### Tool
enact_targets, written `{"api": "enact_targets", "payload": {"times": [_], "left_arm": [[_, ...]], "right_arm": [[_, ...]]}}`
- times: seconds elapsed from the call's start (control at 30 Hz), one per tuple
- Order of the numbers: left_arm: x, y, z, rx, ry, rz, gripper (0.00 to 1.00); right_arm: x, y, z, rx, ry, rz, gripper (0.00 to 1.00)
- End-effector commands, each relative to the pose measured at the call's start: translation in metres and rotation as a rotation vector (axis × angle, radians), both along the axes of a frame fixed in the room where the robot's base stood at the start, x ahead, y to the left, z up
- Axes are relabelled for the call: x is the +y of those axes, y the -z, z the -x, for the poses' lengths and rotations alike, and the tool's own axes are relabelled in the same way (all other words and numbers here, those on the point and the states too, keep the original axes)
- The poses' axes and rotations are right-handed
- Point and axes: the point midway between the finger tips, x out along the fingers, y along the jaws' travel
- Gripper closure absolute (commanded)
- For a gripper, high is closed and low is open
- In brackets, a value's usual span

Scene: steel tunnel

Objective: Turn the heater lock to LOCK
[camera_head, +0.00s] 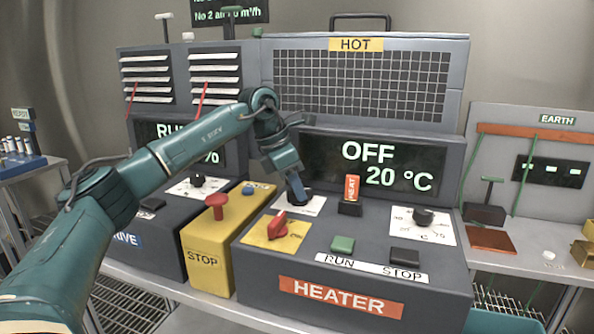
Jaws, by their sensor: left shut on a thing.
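The heater box (345,305) stands in the middle, with an orange HEATER label on its front. My left gripper (298,196) points down at the back left of its top and is shut on a small dark knob there. The knob's white plate (312,208) shows beside the fingers. The gripper hides most of the knob and plate, so I cannot read the lock's setting. A red knob (279,222) on a yellow plate sits just in front. The display (385,168) reads OFF and 20 °C. My right gripper is not in view.
An upright orange HEAT piece (351,188) stands right of the gripper. A black dial (423,217), a green RUN button (343,244) and a dark STOP button (404,257) share the top. A yellow STOP box (208,255) with a red button stands left, under my arm.

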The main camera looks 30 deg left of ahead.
Motion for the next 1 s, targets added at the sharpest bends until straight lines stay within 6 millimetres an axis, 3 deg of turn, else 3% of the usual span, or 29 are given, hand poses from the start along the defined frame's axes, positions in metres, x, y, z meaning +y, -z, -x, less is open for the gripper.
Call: {"api": "enact_targets", "payload": {"times": [0.03,0.23,0.6,1.0], "left_arm": [[0.0,-0.006,0.0,0.004,0.044,0.001,1.0],[0.001,-0.006,-0.001,0.003,0.23,0.003,1.0],[0.001,-0.003,-0.003,0.002,0.504,0.001,1.0],[0.001,0.0,-0.003,0.001,0.626,-0.001,1.0]], "right_arm": [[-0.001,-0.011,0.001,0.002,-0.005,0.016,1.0],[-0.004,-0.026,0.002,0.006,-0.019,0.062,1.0],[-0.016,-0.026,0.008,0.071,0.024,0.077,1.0],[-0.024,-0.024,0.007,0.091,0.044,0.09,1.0]]}}
